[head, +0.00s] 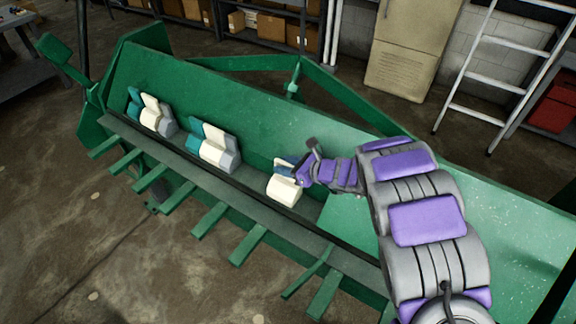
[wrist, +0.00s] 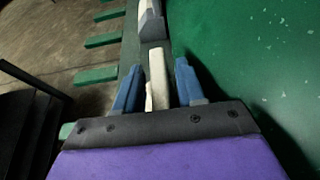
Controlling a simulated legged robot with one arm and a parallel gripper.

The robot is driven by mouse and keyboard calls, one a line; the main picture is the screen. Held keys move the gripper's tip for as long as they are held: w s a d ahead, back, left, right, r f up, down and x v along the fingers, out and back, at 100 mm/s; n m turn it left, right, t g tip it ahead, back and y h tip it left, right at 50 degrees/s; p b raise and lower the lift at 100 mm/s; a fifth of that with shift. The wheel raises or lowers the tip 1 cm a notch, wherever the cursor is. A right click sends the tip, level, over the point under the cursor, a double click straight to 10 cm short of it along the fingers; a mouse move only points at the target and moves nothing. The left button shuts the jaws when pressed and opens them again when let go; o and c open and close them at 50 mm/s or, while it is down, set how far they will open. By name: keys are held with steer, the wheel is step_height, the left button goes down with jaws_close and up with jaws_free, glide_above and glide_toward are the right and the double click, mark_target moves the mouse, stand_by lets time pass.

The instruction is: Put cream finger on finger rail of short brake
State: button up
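The short brake is the long green machine (head: 240,110), with a rail ledge (head: 240,187) along its front. A cream finger (head: 284,190) sits on this ledge, below my gripper (head: 289,170). In the wrist view the cream finger (wrist: 158,82) stands between the two blue fingertips of my gripper (wrist: 158,68). Narrow gaps show on both sides of it, so the gripper looks open around it. Its lower end is hidden by the gripper body. Two groups of cream, teal and grey fingers stand further left, one mid-ledge (head: 214,148) and one near the left end (head: 155,114).
The green back plate (head: 355,205) rises right behind the ledge. Several green bars (head: 210,218) stick out at the front. The ledge between the finger groups is clear. A ladder (head: 490,80), a beige cabinet (head: 405,60) and shelves with boxes (head: 270,25) stand behind.

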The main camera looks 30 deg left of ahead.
steer(key=shift+o, duration=0.5)
steer(key=shift+d+f, duration=0.1)
steer(key=shift+w+d+r+p, duration=0.1)
steer(key=shift+w+r+p, duration=0.05)
steer(key=shift+r+p, duration=0.4)
steer(key=p+v, duration=0.1)
steer(key=v, duration=1.1)
steer(key=shift+r, duration=0.2)
steer(key=shift+r, duration=0.1)
